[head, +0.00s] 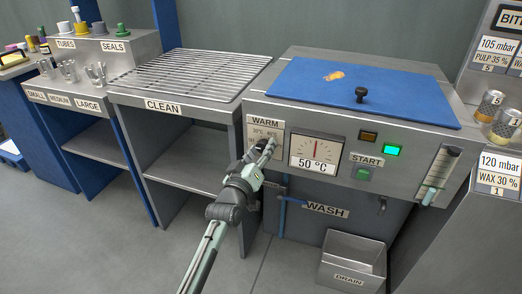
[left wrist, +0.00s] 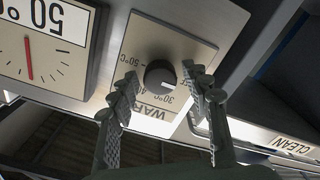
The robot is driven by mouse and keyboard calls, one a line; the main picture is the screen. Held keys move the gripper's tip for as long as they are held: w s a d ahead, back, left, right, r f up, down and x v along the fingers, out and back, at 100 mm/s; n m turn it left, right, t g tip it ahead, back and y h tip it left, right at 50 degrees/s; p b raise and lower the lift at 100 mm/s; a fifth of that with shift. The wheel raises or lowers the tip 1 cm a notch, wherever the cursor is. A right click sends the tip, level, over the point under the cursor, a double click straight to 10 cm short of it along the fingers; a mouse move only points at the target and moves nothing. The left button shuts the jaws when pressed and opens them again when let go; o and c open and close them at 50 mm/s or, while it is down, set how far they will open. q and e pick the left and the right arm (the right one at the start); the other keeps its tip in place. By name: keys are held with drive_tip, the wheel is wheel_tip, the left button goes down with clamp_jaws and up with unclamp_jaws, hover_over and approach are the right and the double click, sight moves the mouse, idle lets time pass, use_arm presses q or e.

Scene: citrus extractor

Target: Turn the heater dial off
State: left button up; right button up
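The heater dial (left wrist: 159,75) is a round dark knob with a light pointer mark on the WARM plate (left wrist: 172,48). The plate is marked in degrees and shows upside down in the left wrist view. In the head view the plate (head: 251,130) is on the front of the wash unit, and my gripper hides the knob. My left gripper (head: 267,146) is in front of the plate. Its two fingers are apart, one on each side of the knob, with a visible gap in the left wrist view. I cannot tell whether they touch it. My right gripper is not in view.
A gauge (head: 316,153) reading 50 °C sits right of the plate. Further right are a lit green lamp (head: 392,150) and the START button (head: 363,174). The CLEAN rack (head: 175,78) stands to the left. A blue lid (head: 330,88) covers the unit's top.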

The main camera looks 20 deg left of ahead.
use_arm(q)
drive_tip(key=shift+s+f, duration=0.1)
drive_tip(key=shift+s, duration=0.45)
drive_tip(key=s, duration=1.1)
drive_tip(key=shift+a, duration=0.2)
